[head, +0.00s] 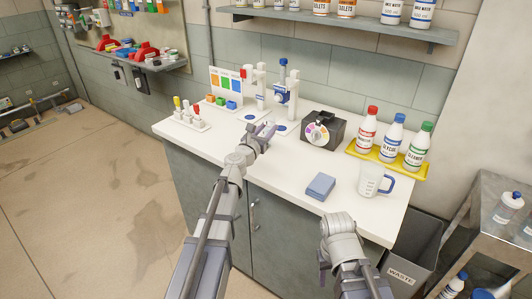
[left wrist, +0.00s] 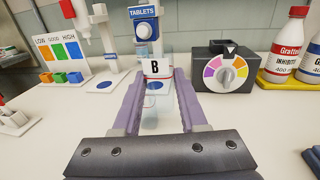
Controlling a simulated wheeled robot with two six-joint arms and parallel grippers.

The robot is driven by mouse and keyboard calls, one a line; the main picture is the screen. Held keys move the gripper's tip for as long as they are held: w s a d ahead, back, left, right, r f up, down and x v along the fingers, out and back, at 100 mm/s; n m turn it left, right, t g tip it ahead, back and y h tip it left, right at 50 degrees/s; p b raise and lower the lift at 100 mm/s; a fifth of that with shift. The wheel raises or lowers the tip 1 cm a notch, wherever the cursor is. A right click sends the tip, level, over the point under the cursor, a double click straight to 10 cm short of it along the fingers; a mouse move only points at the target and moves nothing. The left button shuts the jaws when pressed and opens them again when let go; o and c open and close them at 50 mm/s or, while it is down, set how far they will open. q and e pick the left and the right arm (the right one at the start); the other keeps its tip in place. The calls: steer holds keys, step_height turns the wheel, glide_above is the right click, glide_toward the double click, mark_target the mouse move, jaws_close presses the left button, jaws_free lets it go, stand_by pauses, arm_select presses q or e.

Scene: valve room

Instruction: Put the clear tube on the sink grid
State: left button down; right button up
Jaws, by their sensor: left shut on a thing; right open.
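My left gripper (head: 265,131) is over the white worktop, in front of the dispensers. In the left wrist view, the left gripper (left wrist: 153,82) is shut on a clear tube (left wrist: 149,107), which is faint between the two purple fingers. A white label marked "B" shows at its upper part. The tube is too small to make out in the head view. My right arm shows at the lower right of the head view, in front of the worktop, but its gripper fingers cannot be seen. I cannot make out a sink grid in either view.
The worktop (head: 283,176) holds a black dial box (head: 323,130), a blue block (head: 320,187), a measuring jug (head: 372,182) and a yellow tray (head: 361,153) of bottles. The tablet dispenser (left wrist: 146,28) stands just behind the tube. A waste bin (head: 411,258) and metal cart (head: 488,196) stand right.

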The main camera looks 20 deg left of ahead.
arm_select(q)
steer(key=shift+f+b, duration=2.95)
steer(key=shift+f, duration=0.65)
steer(key=shift+f, duration=0.15)
steer(key=shift+c, duration=2.2)
jaws_free()
